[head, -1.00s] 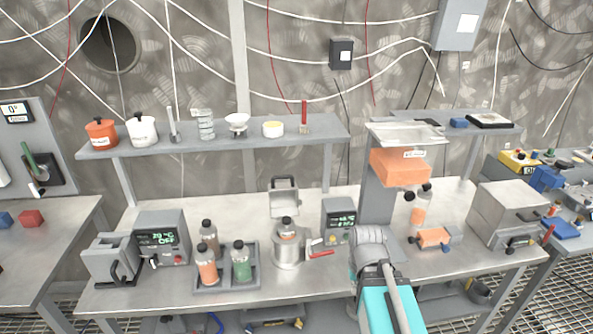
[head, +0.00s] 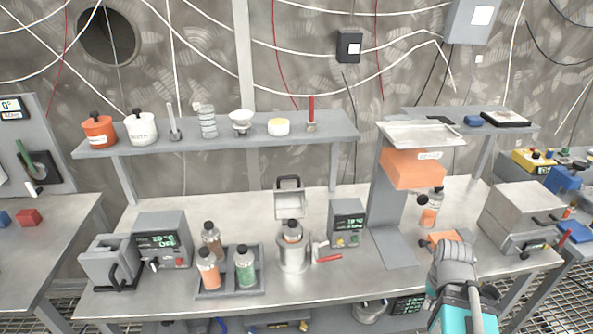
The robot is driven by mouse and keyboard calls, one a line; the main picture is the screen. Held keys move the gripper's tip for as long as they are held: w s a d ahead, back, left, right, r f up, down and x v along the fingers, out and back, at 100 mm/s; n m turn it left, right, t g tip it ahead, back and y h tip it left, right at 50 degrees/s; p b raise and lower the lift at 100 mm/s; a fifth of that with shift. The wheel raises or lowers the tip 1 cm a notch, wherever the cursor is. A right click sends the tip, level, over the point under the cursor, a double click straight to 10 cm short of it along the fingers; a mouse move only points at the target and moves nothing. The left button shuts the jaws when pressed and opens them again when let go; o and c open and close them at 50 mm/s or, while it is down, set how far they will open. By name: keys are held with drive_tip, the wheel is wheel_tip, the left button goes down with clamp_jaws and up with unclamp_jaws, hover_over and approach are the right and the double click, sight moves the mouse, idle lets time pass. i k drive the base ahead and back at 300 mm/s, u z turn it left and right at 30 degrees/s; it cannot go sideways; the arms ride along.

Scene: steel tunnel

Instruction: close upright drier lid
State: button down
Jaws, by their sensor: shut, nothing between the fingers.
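A steel pot (head: 294,254) stands at the middle of the bench in the head view, and I take it for the upright drier. Its square lid (head: 289,203) with a dark handle stands raised, open, behind the pot. A black-capped bottle (head: 292,231) shows in the pot's mouth. A red lever (head: 328,258) sticks out at the pot's right. My arm shows at the lower right, well right of the pot. My gripper cannot be made out.
A bottle rack (head: 228,284) stands left of the pot, and a control box (head: 347,224) to its right. A grey column with an orange box (head: 413,170) rises farther right. A shelf (head: 220,135) runs behind.

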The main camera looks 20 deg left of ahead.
sight(290, 202)
drive_tip(key=k, duration=0.75)
drive_tip(key=u, duration=0.85)
drive_tip(key=i, duration=1)
